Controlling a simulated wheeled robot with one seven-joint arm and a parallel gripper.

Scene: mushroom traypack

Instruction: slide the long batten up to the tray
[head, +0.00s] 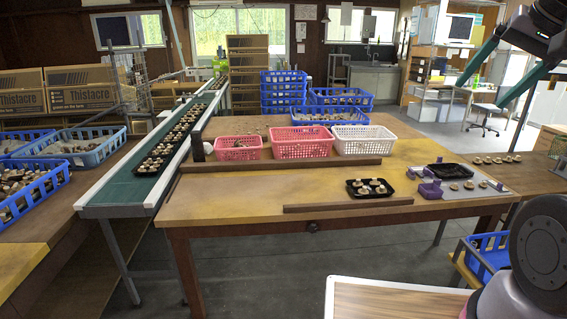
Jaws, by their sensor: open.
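A long brown batten (280,165) lies across the wooden table in front of the baskets. A shorter brown batten (348,205) lies near the table's front edge. A black tray (390,194) with several mushrooms sits between them, toward the right, just behind the shorter batten. A gap of bare table shows between the long batten and this tray. A second dark tray (437,174) lies farther right on a grey board. My gripper (481,95) is at the upper right, open and empty, its teal fingers apart, well away from the battens and trays.
Pink baskets (302,145) and a white basket (364,141) stand behind the long batten. A green conveyor (140,188) runs along the table's left side. Loose mushrooms (497,160) lie at the right. The table's left front is clear.

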